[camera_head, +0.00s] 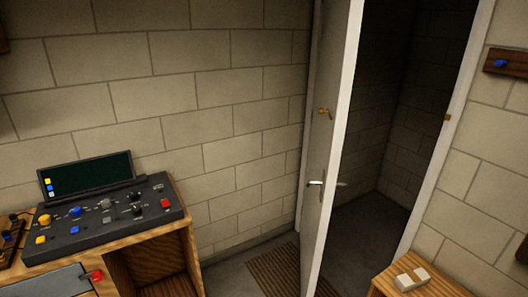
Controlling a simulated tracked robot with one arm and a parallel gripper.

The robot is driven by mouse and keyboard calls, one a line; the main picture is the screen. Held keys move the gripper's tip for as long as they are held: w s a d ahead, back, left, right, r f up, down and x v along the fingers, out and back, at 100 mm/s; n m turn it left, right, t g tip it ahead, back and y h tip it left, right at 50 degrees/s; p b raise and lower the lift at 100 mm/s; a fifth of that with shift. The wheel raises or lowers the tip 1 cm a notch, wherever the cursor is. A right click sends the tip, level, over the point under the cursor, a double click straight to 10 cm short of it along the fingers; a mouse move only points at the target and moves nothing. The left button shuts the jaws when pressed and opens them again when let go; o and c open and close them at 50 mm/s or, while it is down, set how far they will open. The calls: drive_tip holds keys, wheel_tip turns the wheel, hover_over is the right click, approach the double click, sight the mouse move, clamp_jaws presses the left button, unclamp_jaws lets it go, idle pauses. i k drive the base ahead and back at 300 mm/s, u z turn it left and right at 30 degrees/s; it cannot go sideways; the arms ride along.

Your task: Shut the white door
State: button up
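The white door (340,150) stands open, seen nearly edge-on, swung out from its frame toward me. It has a silver lever handle (315,183) and a small brass fitting (324,111) higher up. The white door frame (455,125) shows on the right, with a small brass-coloured piece on it. Between door and frame is a dark opening (385,130) with a block-walled space behind. The bottom of the door is cut off by the picture edge. My gripper is not in view.
A wooden desk (190,255) with a black control panel (105,218) stands at left. A wooden surface with pale blocks (412,279) is at lower right, near the doorway. A brown slatted mat (275,272) lies on the floor by the door. A wall rack (508,63) hangs at upper right.

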sight(342, 20)
drive_tip(key=u, duration=0.15)
drive_tip(key=i, duration=1.55)
drive_tip(key=z, duration=0.7)
